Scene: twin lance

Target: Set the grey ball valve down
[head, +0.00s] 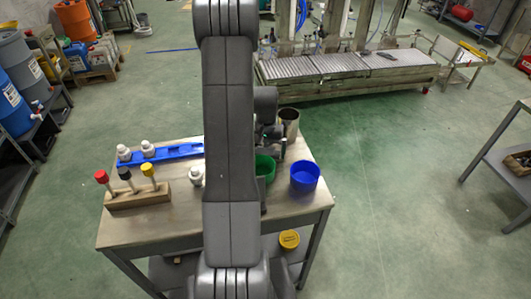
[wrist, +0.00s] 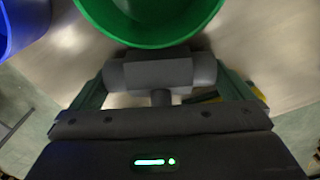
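The grey ball valve (wrist: 158,72) shows in the wrist view as a blocky body with rounded ends and a short stem toward me. It lies crosswise between the two fingers of my gripper (wrist: 162,78), which bear on its ends. It is close beside the green bin (wrist: 150,38); I cannot tell whether it touches the bin or the table top below. In the head view my arm hides the valve and most of my gripper. The green bin (head: 265,168) partly shows there, right of my arm.
A blue bin (head: 304,178) stands right of the green one. A metal cup (head: 290,122) is behind. On the table's left (head: 150,226) are a blue rack (head: 178,153) with white fittings and a wooden block (head: 138,199) with coloured-top pieces. The table's front left is bare.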

